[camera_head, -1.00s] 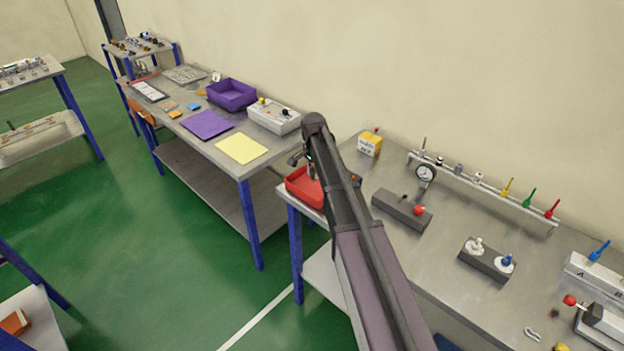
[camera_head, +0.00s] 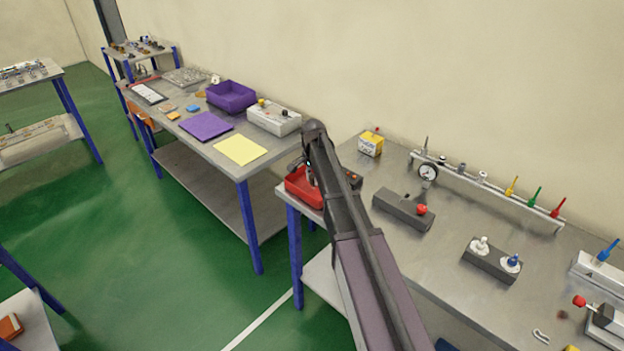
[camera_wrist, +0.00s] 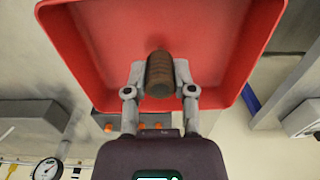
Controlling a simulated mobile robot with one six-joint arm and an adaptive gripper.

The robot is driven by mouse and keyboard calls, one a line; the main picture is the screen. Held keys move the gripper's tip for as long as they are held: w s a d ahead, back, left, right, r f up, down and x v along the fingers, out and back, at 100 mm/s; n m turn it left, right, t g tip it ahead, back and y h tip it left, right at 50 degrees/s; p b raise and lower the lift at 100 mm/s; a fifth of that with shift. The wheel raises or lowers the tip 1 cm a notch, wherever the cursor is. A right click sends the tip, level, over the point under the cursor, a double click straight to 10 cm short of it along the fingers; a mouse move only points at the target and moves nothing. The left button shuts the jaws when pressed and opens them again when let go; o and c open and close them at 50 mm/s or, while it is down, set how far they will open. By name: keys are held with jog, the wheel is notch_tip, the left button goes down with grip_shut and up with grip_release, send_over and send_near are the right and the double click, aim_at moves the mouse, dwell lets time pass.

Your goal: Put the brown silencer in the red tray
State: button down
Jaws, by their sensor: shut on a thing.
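The brown silencer (camera_wrist: 160,76) is a ribbed cylinder between the fingers of my gripper (camera_wrist: 160,80) in the wrist view. My gripper is shut on it. The red tray (camera_wrist: 75,35) lies behind the silencer in that view, and the silencer overlaps its inside floor. I cannot tell whether the silencer touches the tray floor. In the head view the red tray (camera_head: 297,190) sits at the left end of the near bench. My gripper (camera_head: 309,172) is over it there, mostly covered by my arm, and the silencer is hidden in that view.
A dark block with a red knob (camera_head: 404,209) and a yellow box (camera_head: 370,143) stand on the near bench (camera_head: 440,240) right of the tray. A gauge (camera_head: 428,172) sits on a rail behind. The left bench holds a purple bin (camera_head: 231,96) and a yellow sheet (camera_head: 241,150).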

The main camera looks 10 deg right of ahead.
aim_at(313, 176)
jog(key=shift+c, duration=2.2)
grip_release()
jog(key=shift+f, duration=0.1)
jog(key=shift+r, duration=0.2)
notch_tip(313, 176, up, 12)
jog(key=p, duration=1.2)
jog(key=shift+s, duration=0.1)
jog(key=s+n, duration=1)
jog(key=s, duration=1.8)
jog(key=shift+s+a+n, duration=0.15)
jog(key=shift+s+n, duration=0.25)
